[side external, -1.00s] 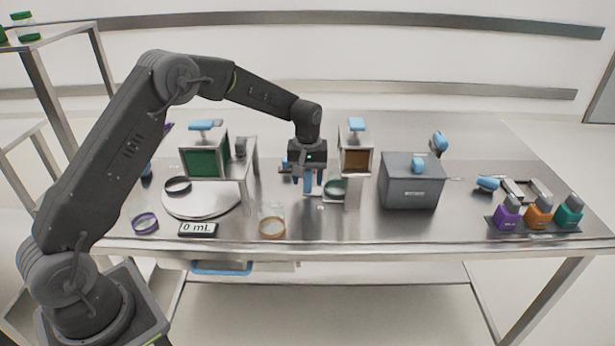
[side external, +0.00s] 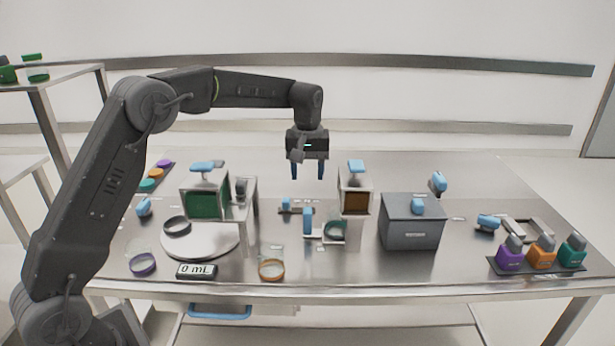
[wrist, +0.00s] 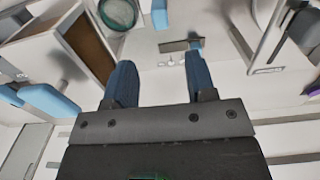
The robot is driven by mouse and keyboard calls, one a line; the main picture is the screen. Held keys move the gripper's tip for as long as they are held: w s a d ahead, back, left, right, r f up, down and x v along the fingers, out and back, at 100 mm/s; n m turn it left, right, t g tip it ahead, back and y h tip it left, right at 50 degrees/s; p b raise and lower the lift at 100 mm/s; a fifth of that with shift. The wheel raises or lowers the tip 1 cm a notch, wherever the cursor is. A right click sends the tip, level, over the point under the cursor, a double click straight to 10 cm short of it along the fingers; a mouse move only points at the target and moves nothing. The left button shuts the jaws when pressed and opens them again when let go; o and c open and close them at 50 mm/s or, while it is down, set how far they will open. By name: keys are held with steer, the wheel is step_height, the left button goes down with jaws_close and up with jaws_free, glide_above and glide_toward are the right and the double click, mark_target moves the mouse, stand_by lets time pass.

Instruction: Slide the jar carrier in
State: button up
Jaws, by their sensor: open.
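The jar carrier is a low metal tray with an upright blue handle (side external: 308,220). It holds a clear jar (side external: 336,230) with a dark green band. The jar (wrist: 118,13) and the handle (wrist: 159,15) show at the top edge there.
A green-windowed hopper (side external: 205,197) stands left, over a round white plate (side external: 200,240). A grey box (side external: 411,224) stands right of the brown hopper. A small blue-knobbed bar (side external: 289,206) lies behind the carrier. An orange-banded jar (side external: 271,265) stands in front.

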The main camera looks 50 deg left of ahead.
steer(key=shift+c, duration=0.5)
steer(key=shift+a+n, duration=0.15)
steer(key=shift+n, duration=0.15)
steer(key=shift+c, duration=0.7)
steer(key=shift+s+a+n+h, duration=0.25)
steer(key=shift+n+h, duration=0.05)
steer(key=shift+n, duration=0.5)
steer(key=shift+c, duration=0.8)
steer(key=s+a+n+t, duration=0.1)
steer(key=n, duration=0.3)
steer(key=s+a+n+h, duration=0.1)
steer(key=n, duration=0.4)
steer(key=s+a+n+t+h, duration=0.1)
steer(key=a+n, duration=0.1)
steer(key=n, duration=0.2)
steer(key=shift+s+n+t, duration=0.2)
steer(key=shift+n+t, duration=0.1)
jaws_close()
step_height(320, 180, down, 9)
steer(key=w+d+n, duration=0.2)
steer(key=shift+f+t+h, duration=0.15)
steer(key=shift+t+h, duration=0.15)
steer(key=shift+w, duration=0.1)
